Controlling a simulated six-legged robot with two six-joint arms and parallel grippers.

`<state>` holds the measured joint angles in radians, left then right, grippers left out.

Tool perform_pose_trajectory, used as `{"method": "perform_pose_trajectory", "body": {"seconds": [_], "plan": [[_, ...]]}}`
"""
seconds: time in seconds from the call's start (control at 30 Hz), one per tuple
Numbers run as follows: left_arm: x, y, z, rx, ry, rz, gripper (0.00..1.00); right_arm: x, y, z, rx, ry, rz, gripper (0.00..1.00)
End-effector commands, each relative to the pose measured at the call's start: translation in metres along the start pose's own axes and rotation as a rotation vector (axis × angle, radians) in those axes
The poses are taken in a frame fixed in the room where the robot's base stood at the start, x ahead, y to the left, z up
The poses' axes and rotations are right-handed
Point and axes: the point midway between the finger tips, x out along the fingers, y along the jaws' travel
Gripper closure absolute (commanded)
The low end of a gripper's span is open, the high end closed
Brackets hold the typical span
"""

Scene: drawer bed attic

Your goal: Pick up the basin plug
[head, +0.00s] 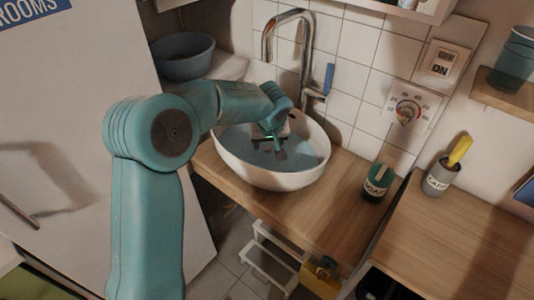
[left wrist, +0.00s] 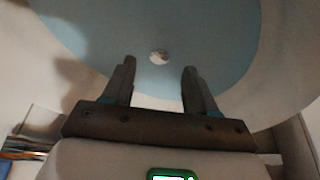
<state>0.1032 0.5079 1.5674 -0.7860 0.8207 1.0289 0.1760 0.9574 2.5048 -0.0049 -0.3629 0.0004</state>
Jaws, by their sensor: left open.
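The white basin (head: 240,178) stands on the wooden counter and holds blue water (head: 250,145). In the left wrist view, a small round pale disc (left wrist: 158,56) lies at the bottom of the blue area; it looks like the basin plug, though it is too small to be sure. My left gripper (head: 275,152) is inside the basin's outline, pointing down. In the left wrist view its two fingers (left wrist: 159,67) are apart and empty, with the disc showing between and just beyond the tips. In the head view the arm and gripper hide the plug. My right gripper is not in view.
A chrome tap (head: 305,60) with a blue handle rises behind the basin. A green soap bottle (head: 377,185) stands on the counter to the right. A grey-blue bowl (head: 184,58) sits at the back left. A white step stool (head: 265,262) stands below the counter.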

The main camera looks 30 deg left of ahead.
Motion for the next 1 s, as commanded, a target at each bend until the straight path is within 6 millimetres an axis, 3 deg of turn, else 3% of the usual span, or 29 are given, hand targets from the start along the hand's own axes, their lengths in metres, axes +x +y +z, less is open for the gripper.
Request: {"method": "perform_pose_trajectory", "body": {"seconds": [0.2, 0.5, 0.67, 0.7, 1.0], "plan": [[0.035, 0.0, 0.002, -0.001, -0.004, -0.001, 0.43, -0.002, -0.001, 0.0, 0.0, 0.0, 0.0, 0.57], [0.042, 0.001, 0.0, -0.001, -0.002, 0.001, 0.43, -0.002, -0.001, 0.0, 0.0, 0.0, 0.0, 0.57], [0.042, 0.001, 0.0, -0.001, -0.002, 0.001, 0.95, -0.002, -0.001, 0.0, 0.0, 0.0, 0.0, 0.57], [0.042, 0.001, 0.0, -0.001, -0.002, 0.001, 1.0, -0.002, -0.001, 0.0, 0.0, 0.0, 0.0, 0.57], [0.038, 0.001, -0.002, -0.001, 0.0, 0.002, 1.0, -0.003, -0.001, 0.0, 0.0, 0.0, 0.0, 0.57]]}}
